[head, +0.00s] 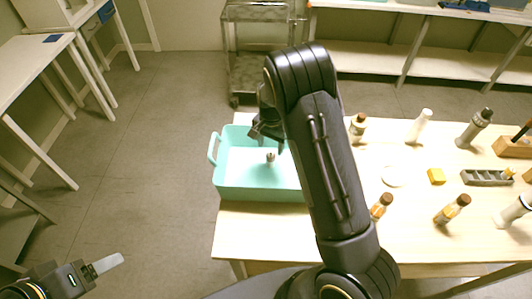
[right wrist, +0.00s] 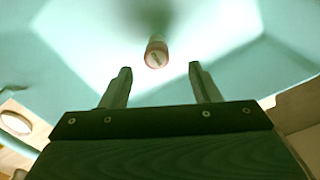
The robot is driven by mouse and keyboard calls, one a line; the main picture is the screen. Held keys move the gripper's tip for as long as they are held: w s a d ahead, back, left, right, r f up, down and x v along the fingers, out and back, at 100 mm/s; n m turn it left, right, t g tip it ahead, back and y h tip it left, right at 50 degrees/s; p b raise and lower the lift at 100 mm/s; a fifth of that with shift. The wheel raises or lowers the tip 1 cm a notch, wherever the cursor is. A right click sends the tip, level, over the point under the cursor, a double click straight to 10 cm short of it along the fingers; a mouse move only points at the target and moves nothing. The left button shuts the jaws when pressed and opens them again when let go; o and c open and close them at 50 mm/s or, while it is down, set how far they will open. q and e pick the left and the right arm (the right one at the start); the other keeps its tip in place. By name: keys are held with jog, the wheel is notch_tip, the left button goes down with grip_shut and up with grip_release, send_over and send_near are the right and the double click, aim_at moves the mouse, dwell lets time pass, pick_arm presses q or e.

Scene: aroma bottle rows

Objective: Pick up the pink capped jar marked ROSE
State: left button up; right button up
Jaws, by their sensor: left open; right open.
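A small round thing with a pinkish-red rim and a pale marked face (right wrist: 156,55) shows in the right wrist view, over the pale floor of the teal bin; its lettering is too small to read. A small jar (head: 270,157) with a greyish top stands in the teal bin (head: 262,193) in the head view; I cannot tell whether it is the ROSE jar. My right gripper (head: 266,130) is over the bin, and its open, empty fingers (right wrist: 160,80) point toward the pinkish thing, apart from it. My left gripper (head: 108,264) is low at the left, away from the table.
My right arm hides part of the table and bin. A metal cart (head: 258,48) stands behind.

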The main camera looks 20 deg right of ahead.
aim_at(271, 155)
jog(key=f+b, duration=0.2)
jog(key=f, duration=0.2)
jog(key=f+b, duration=0.3)
jog(key=f, duration=0.1)
jog(key=shift+s, duration=0.2)
jog(key=shift+r, duration=0.15)
jog(key=c, duration=1.1)
jog(key=shift+o, duration=0.2)
jog(key=shift+r, duration=0.1)
